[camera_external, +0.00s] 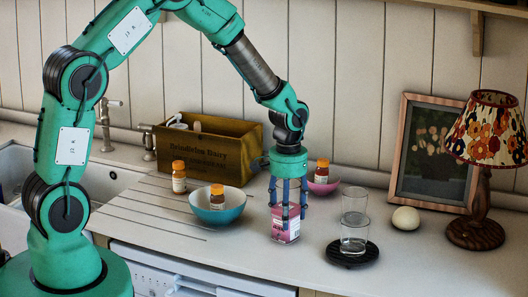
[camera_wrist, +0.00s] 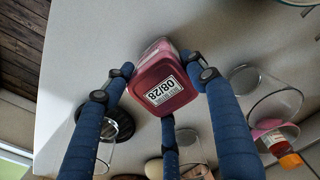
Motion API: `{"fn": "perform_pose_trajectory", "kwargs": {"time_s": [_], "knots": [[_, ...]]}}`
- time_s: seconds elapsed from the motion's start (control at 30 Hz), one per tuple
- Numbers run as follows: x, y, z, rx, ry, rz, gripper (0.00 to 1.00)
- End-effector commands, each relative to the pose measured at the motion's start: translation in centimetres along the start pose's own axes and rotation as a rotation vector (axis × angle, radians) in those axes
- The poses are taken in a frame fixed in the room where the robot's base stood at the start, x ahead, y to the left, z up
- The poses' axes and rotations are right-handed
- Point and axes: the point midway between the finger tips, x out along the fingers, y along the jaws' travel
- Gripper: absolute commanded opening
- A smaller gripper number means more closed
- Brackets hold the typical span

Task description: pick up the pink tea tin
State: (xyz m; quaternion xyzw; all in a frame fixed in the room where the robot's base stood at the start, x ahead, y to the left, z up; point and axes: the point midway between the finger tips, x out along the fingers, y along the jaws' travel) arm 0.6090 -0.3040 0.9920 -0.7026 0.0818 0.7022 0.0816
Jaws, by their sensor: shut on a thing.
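The pink tea tin (camera_external: 284,233) is upright on or just above the pale counter, near its front edge; I cannot tell whether its base touches. My gripper (camera_external: 288,211) points down from above, with its blue fingers around the tin's upper part. My gripper is shut on the tin.
Left is a turquoise bowl (camera_external: 222,213) holding an orange-capped bottle. Behind are a wooden box (camera_external: 215,146) and a pink bowl (camera_external: 330,187). Right, stacked clear glasses (camera_external: 354,215) stand on a black coaster (camera_external: 338,257). A white ball (camera_external: 405,219), lamp (camera_external: 482,205) and picture frame stand farther right.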

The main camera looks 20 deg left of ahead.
Motion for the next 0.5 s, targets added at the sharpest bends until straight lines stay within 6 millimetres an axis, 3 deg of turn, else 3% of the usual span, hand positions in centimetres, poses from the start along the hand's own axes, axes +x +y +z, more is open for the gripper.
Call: {"fn": "perform_pose_trajectory", "kwargs": {"time_s": [0.27,0.5], "knots": [[-0.5,0.0,0.0,0.000,0.000,0.000,0.06],[-2.9,0.0,-0.1,0.000,0.002,0.000,0.06]]}}
